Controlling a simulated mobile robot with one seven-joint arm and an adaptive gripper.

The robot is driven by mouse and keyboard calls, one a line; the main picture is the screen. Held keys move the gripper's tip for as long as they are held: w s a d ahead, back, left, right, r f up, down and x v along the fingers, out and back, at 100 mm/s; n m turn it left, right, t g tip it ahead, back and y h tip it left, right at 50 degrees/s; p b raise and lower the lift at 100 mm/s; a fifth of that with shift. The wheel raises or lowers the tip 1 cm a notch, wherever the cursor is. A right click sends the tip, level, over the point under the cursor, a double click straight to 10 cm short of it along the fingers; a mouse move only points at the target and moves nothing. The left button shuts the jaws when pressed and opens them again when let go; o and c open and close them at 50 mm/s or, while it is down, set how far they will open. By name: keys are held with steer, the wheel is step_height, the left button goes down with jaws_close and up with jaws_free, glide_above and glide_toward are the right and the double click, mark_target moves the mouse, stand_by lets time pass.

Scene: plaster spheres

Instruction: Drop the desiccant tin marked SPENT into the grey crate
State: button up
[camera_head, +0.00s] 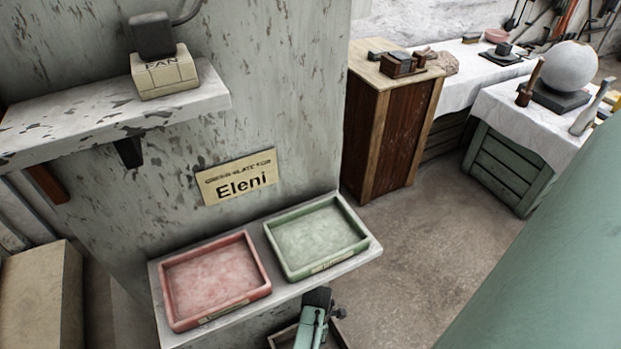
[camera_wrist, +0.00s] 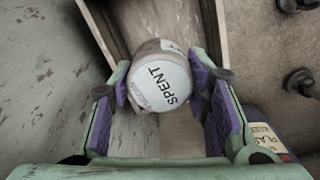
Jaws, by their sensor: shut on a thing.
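The tin marked SPENT (camera_wrist: 158,82) is round with a white lid, and sits between the purple pads of my gripper (camera_wrist: 165,100) in the wrist view. The gripper is shut on it. Beyond the tin is an open box with greyish walls (camera_wrist: 98,32), apparently the grey crate. In the head view, part of a dark grey crate rim (camera_head: 282,339) shows at the bottom edge, beside my gripper (camera_head: 314,318). The tin does not show there, and most of the crate is cut off. I cannot tell the tin's height above the crate.
A wall shelf (camera_head: 362,252) carries a red tray (camera_head: 213,280) and a green tray (camera_head: 316,238), both empty, above the crate. A higher shelf (camera_head: 60,135) holds a labelled block (camera_head: 165,73). A wooden cabinet (camera_head: 393,125) stands behind.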

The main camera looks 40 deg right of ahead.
step_height(320, 180, down, 5)
steer(key=b, duration=0.4)
steer(key=shift+f+b, duration=0.1)
steer(key=shift+b, duration=0.3)
steer(key=o, duration=1.3)
step_height(320, 180, up, 11)
steer(key=shift+r, duration=0.55)
